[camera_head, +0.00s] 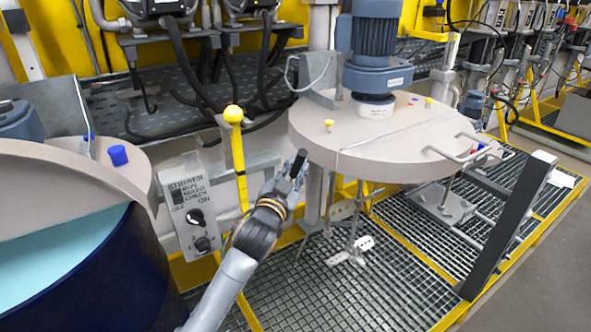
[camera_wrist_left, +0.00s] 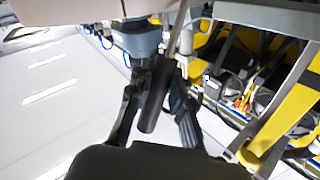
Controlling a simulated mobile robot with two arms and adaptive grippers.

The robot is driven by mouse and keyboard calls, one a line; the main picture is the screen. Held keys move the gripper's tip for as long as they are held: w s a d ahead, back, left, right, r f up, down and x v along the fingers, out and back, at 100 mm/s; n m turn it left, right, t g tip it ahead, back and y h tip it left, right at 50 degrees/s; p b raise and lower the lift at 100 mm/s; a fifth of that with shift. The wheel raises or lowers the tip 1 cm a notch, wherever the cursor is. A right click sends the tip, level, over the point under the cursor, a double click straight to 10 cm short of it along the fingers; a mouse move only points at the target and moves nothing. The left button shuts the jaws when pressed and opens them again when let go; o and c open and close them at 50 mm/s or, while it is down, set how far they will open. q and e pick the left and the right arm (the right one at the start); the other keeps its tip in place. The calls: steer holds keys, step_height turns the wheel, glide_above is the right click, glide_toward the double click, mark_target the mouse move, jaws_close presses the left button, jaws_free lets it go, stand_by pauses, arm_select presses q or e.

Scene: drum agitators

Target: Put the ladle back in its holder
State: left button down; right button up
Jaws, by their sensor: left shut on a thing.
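My left gripper (camera_head: 292,177) reaches in from the lower left in the head view, just left of the round grey lid. In the left wrist view, the left gripper (camera_wrist_left: 157,98) is shut around a black cylindrical handle (camera_wrist_left: 155,95), which I take to be the ladle's. A thin metal rod (camera_wrist_left: 179,35) rises from the handle toward the top of that view. The handle also shows as a short dark stick (camera_head: 298,165) in the head view. The ladle's bowl is not clearly visible. I cannot clearly tell which part is the holder. My right gripper is not in view.
The grey lid (camera_head: 350,140) with its blue motor (camera_head: 375,50) hangs over metal grating (camera_head: 340,295). A stirrer control box (camera_head: 190,205) and a yellow-knobbed lever (camera_head: 236,150) stand left of the gripper. A dark blue drum (camera_head: 100,275) fills the lower left.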

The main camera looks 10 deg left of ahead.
arm_select(q)
steer(key=c, duration=1.1)
jaws_free()
steer(key=shift+c, duration=0.2)
steer(key=shift+s, duration=0.15)
